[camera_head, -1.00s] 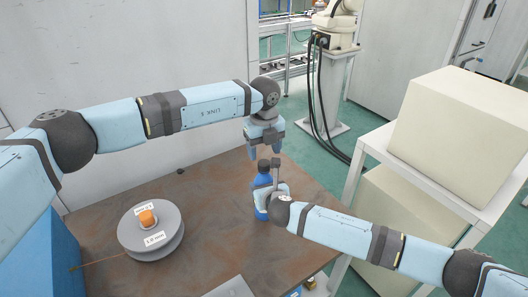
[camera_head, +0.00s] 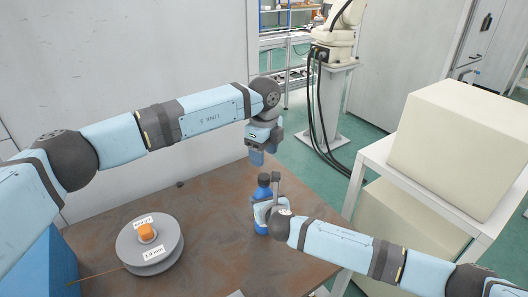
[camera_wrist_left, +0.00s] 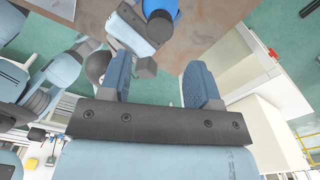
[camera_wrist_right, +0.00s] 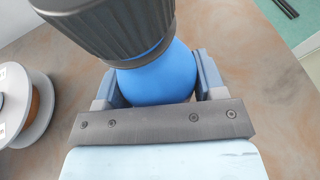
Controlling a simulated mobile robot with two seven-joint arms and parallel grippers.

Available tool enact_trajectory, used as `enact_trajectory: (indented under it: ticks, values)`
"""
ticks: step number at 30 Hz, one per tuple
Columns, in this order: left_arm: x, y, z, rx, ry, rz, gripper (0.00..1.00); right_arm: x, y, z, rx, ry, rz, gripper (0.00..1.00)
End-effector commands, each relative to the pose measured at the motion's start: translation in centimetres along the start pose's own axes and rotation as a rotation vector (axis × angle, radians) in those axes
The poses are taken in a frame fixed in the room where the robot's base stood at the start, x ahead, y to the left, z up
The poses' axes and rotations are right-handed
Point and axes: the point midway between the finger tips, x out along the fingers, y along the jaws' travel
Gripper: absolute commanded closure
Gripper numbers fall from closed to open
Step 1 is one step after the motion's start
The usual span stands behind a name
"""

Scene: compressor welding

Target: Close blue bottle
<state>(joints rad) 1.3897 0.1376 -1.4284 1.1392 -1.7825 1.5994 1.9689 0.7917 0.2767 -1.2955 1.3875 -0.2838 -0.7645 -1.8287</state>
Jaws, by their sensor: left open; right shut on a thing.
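The blue bottle (camera_head: 262,227) stands upright on the brown table, with a dark cap (camera_head: 264,179) on its top. In the right wrist view the ribbed black cap (camera_wrist_right: 115,25) sits above the blue body (camera_wrist_right: 155,82); how tightly it is seated cannot be told. My right gripper (camera_head: 266,210) is shut around the bottle's body, one finger on each side. My left gripper (camera_head: 257,158) is open and empty, pointing down just above and slightly behind the cap, apart from it. In the left wrist view its fingers (camera_wrist_left: 161,85) are spread, and part of the bottle (camera_wrist_left: 162,7) shows at the top edge.
A grey spool (camera_head: 150,250) with an orange core lies on the table (camera_head: 205,235) at the left. A white rack with large cream boxes (camera_head: 460,135) stands to the right. The table between spool and bottle is clear.

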Motion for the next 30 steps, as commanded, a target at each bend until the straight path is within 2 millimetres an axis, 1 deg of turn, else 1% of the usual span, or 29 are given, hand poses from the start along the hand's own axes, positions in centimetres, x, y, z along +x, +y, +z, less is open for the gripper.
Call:
enact_trajectory:
  ticks: [5, 8, 15, 19, 23, 29, 30]
  values:
    - [0.9, 0.0, 0.0, 0.000, 0.000, 0.002, 0.43, 0.0, 0.0, -0.1, -0.001, 0.001, -0.001, 1.00]
    - [2.1, 0.1, 0.0, 0.000, 0.001, 0.003, 0.43, 0.0, 0.0, -0.1, -0.001, 0.000, 0.000, 1.00]
    - [5.8, 0.1, 0.0, 0.001, 0.000, 0.002, 0.43, 0.0, 0.0, 0.0, 0.000, 0.001, 0.000, 1.00]
    - [7.4, 0.0, -0.1, 0.002, 0.001, 0.002, 0.43, 0.0, 0.0, 0.0, 0.000, 0.001, 0.000, 1.00]
    - [8.0, 0.0, 0.0, 0.002, 0.000, 0.000, 0.43, 0.0, 0.0, 0.0, 0.000, 0.001, 0.000, 1.00]
    - [8.0, 0.0, 0.0, 0.002, 0.000, 0.000, 0.43, 0.0, 0.0, -0.1, -0.001, 0.001, 0.000, 1.00]
    - [8.0, 0.0, 0.0, 0.002, 0.000, 0.000, 0.48, 0.0, 0.0, -0.1, 0.000, 0.001, 0.000, 1.00]
